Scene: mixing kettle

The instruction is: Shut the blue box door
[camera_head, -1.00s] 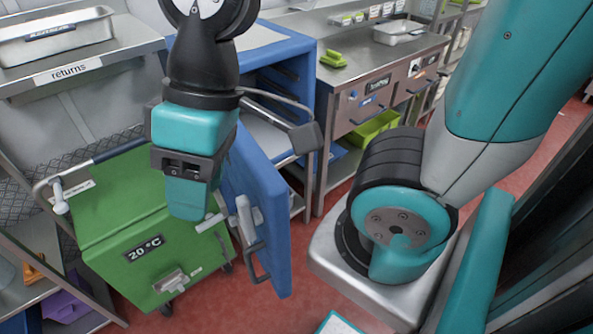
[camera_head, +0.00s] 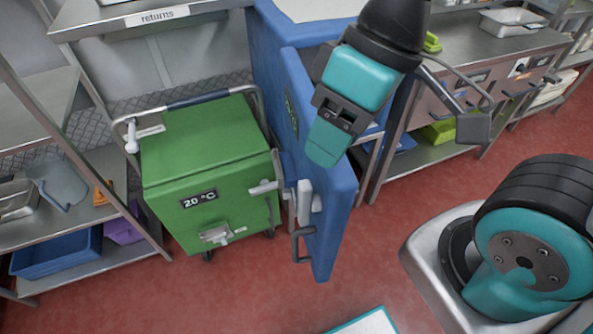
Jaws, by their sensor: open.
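The blue box (camera_head: 262,50) stands in the upper middle, behind my wrist. Its blue door (camera_head: 332,215) is swung wide open toward me, with its edge facing me. A white latch (camera_head: 306,200) and a grey handle (camera_head: 299,244) are on the door's left side. My gripper (camera_head: 325,143) hangs in front of the upper part of the door and hides some of it. Its fingertips are hard to make out, and I see nothing held. I cannot tell whether it touches the door.
A green wheeled box (camera_head: 208,165) marked 20 °C stands close to the door's left. A steel counter (camera_head: 480,50) with drawers is at upper right. A returns shelf (camera_head: 115,18) is at upper left. Red floor (camera_head: 400,225) is open right of the door.

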